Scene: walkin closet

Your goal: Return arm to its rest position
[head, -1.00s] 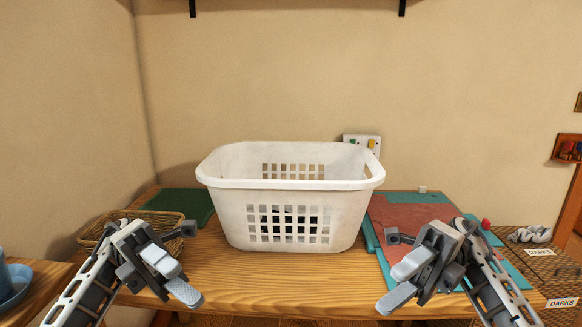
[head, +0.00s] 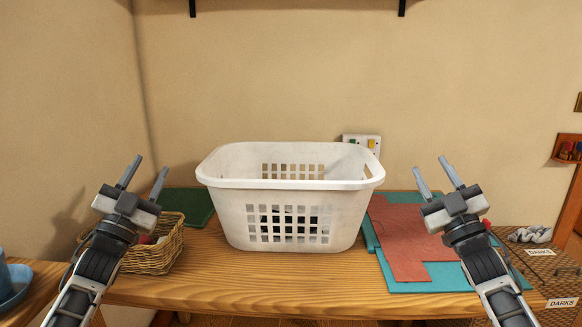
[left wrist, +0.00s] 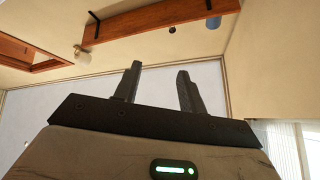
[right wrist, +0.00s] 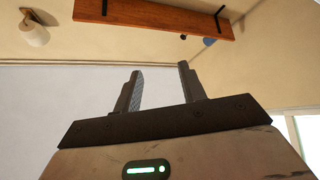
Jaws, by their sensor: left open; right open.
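My left gripper (head: 144,172) is open and empty, with its fingers pointing up, to the left of the white laundry basket. It also shows open in the left wrist view (left wrist: 156,86). My right gripper (head: 439,171) is open and empty, with its fingers pointing up, to the right of the laundry basket. It also shows open in the right wrist view (right wrist: 162,88). Both grippers are apart from the basket and held up in front of the table.
A white laundry basket (head: 290,185) stands mid-table (head: 220,280). A wicker basket (head: 155,258) is behind my left arm, beside a green mat (head: 190,203). Red sheets (head: 400,240) on a teal mat (head: 420,287) lie at right. A wall shelf (head: 290,6) is above.

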